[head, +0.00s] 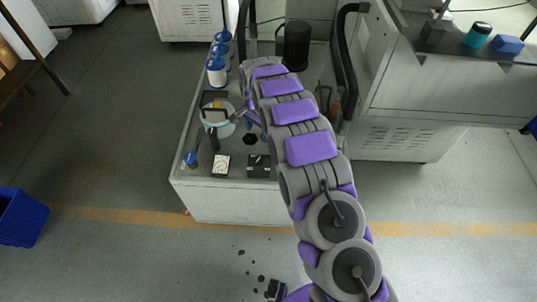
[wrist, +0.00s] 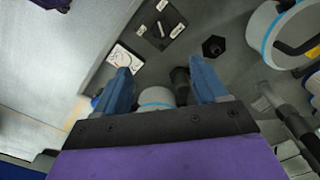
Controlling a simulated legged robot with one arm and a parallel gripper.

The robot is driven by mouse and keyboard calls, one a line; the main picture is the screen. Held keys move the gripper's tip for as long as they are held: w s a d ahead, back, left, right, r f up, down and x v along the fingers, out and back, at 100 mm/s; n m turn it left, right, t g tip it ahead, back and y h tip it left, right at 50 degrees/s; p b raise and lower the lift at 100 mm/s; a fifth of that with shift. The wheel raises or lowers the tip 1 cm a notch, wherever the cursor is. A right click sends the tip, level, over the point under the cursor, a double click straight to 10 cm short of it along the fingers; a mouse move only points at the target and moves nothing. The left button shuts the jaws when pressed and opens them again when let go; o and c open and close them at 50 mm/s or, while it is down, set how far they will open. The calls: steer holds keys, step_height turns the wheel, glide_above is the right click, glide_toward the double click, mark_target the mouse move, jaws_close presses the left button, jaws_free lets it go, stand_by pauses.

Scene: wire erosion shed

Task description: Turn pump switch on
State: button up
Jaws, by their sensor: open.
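A black square switch plate with a dark knob and small white labels, which looks like the pump switch (wrist: 160,24), shows at the top of the wrist view. In the head view the switch (head: 259,166) lies on the front of the grey machine top, right of the white dial. My gripper (wrist: 162,72) has its two blue fingers spread apart with nothing gripped. The switch lies beyond the fingertips, apart from them. I cannot read the labels or tell the knob's setting. In the head view the gripper's fingers are hidden or too small to make out.
A white dial (head: 221,165) sits left of the switch, and a black hexagonal knob (head: 250,139) behind it. A round blue-and-white vessel (head: 218,121) and white bottles with blue caps (head: 216,72) stand on the left. A black cylinder (head: 296,46) stands at the back.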

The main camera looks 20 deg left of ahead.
mark_target(259, 159)
steer(key=f+b, duration=0.1)
steer(key=f, duration=0.8)
steer(key=f+b, duration=0.2)
steer(key=f, duration=0.7)
steer(key=shift+w+d+f, duration=0.1)
steer(key=shift+w+f, duration=0.05)
steer(key=shift+w, duration=0.05)
steer(key=shift+f, duration=0.1)
steer(key=shift+a, duration=0.2)
steer(key=shift+d, duration=0.1)
steer(key=c, duration=1.1)
steer(key=shift+o, duration=0.2)
